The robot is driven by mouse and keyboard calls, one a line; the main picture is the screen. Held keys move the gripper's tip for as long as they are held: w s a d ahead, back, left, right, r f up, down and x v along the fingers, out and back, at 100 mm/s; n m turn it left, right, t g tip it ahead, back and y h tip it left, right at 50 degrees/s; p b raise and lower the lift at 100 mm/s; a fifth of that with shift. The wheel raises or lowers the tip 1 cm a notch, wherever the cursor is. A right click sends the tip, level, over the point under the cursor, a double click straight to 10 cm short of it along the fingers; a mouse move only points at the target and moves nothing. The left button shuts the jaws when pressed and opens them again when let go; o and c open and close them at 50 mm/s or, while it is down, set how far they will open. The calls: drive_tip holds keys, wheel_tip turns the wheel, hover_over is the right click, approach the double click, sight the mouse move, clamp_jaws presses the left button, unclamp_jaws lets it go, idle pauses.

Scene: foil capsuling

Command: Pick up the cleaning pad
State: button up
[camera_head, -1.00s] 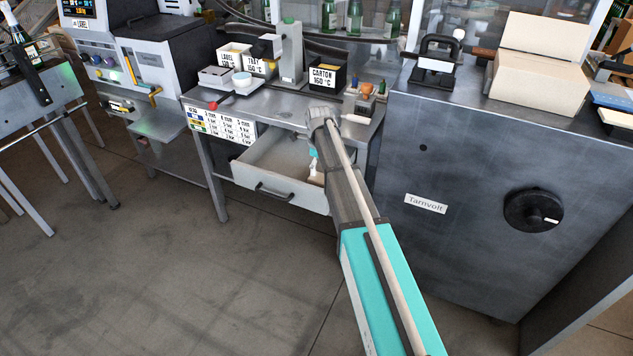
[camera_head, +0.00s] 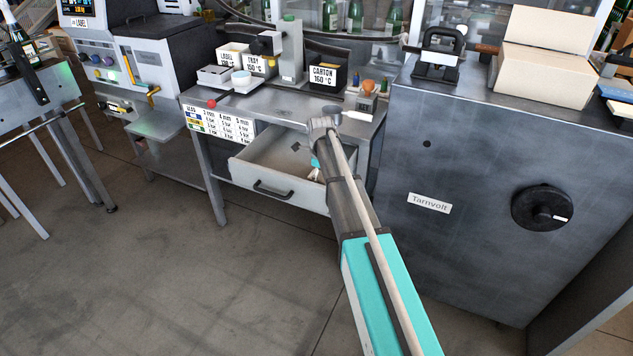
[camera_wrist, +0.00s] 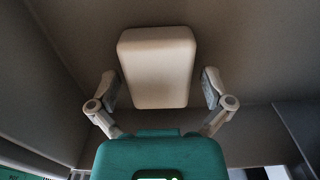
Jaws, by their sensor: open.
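The cleaning pad appears to be the pale, rounded block (camera_wrist: 158,68) in the middle of the wrist view, lying on the drawer floor. My gripper (camera_wrist: 160,88) is open, with one finger on each side of the pad. A gap shows between each finger and the pad's sides. In the head view my gripper (camera_head: 314,174) is down inside the open drawer (camera_head: 250,168), partly hidden by my arm. I cannot make out the pad there.
Drawer walls (camera_wrist: 45,75) rise close around my gripper. The bench top (camera_head: 255,112) above holds labelled bins, including a black carton bin (camera_head: 325,77), and a small wooden rack (camera_head: 367,99). A large grey cabinet (camera_head: 470,160) stands right of the drawer.

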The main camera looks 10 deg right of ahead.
idle(0.4)
drive_tip(key=c, duration=1)
drive_tip(key=shift+o, duration=0.2)
drive_tip(key=shift+r, duration=0.15)
wheel_tip(320, 180, up, 3)
drive_tip(key=p, duration=0.3)
drive_tip(key=s+r+p, duration=0.3)
drive_tip(key=s, duration=0.1)
drive_tip(key=s+r+p, duration=0.3)
drive_tip(key=s, duration=0.2)
drive_tip(key=s+r+p, duration=0.3)
drive_tip(key=s+p, duration=0.1)
drive_tip(key=s, duration=0.1)
drive_tip(key=shift+a+r, duration=0.15)
drive_tip(key=shift+r, duration=0.2)
